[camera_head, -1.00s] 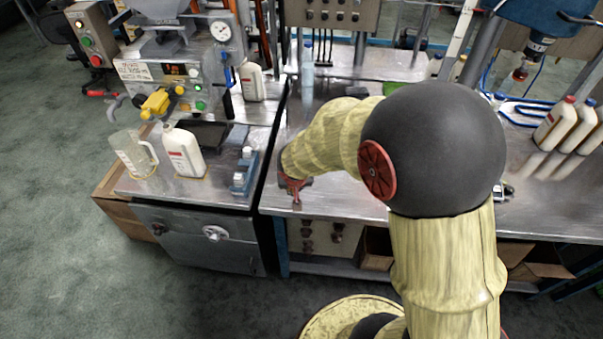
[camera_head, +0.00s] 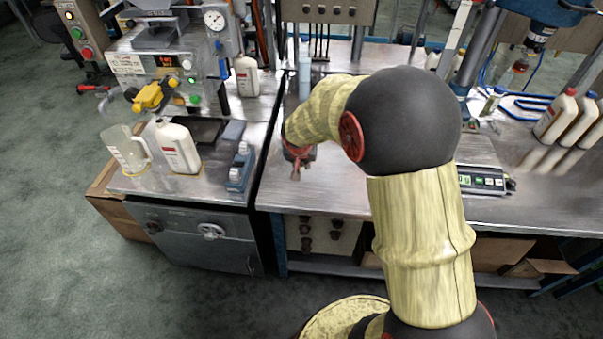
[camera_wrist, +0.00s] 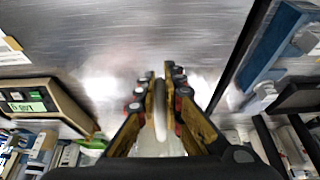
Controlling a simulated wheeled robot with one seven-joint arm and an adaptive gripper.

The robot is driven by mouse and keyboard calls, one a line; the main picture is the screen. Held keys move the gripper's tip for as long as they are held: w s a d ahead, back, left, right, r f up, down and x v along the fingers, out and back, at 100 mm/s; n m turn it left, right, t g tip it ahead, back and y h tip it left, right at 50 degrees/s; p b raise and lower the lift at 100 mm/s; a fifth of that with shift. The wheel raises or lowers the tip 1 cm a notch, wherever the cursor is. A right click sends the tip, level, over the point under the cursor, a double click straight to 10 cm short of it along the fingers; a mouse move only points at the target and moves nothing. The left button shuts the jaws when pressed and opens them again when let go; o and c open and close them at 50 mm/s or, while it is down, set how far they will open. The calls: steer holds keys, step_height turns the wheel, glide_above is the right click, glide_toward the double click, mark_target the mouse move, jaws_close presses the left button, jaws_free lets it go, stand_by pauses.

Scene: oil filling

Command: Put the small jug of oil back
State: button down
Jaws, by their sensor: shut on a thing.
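My gripper (camera_head: 298,168) is over the front left part of the long metal bench in the head view. In the wrist view its fingers (camera_wrist: 160,90) are closed around a narrow, pale whitish thing (camera_wrist: 160,122), which looks like part of a small jug. Most of it is hidden by the fingers and wrist, and the head view does not show it clearly. A white jug with a red label (camera_head: 178,147) stands upright on the left machine table beside a clear measuring jug (camera_head: 127,149). Another white jug (camera_head: 246,76) stands behind, near the gauge.
A blue rack (camera_head: 240,168) stands at the right edge of the machine table, left of a gap before the bench (camera_head: 330,190). A scale with a green display (camera_head: 482,180) is on the bench. Several white bottles (camera_head: 568,118) stand at far right. Bare bench lies around my gripper.

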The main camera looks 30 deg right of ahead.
steer(key=x, duration=0.2)
steer(key=w+x, duration=0.1)
steer(key=x, duration=0.1)
steer(key=b+x, duration=0.1)
steer(key=x, duration=0.1)
steer(key=shift+w+r, duration=0.1)
steer(key=shift+w, duration=0.15)
steer(key=shift+w+f+b, duration=0.1)
steer(key=shift+f+b, duration=0.6)
steer(key=shift+f, duration=0.8)
steer(key=shift+f, duration=0.15)
steer(key=c, duration=1.9)
jaws_free()
